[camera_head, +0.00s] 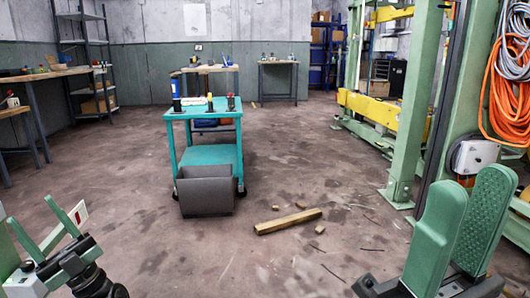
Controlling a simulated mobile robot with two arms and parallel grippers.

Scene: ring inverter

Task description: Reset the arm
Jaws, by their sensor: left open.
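My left gripper (30,212) is at the lower left of the head view. Its two green fingers stand apart, and nothing is between them. My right gripper (468,180) is at the lower right, larger and nearer to the camera. Its two broad green fingers point up, with the textured inner pad of the far one showing, so they look apart. I see nothing held between them. Both grippers are in front of the floor and away from the cart.
A teal cart (209,153) with bottles on top and a grey bin (206,196) at its front stands ahead. A wooden beam (288,221) and small wood pieces lie on the floor. A green frame (414,100) with orange hoses (506,80) stands right. Workbenches line the left.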

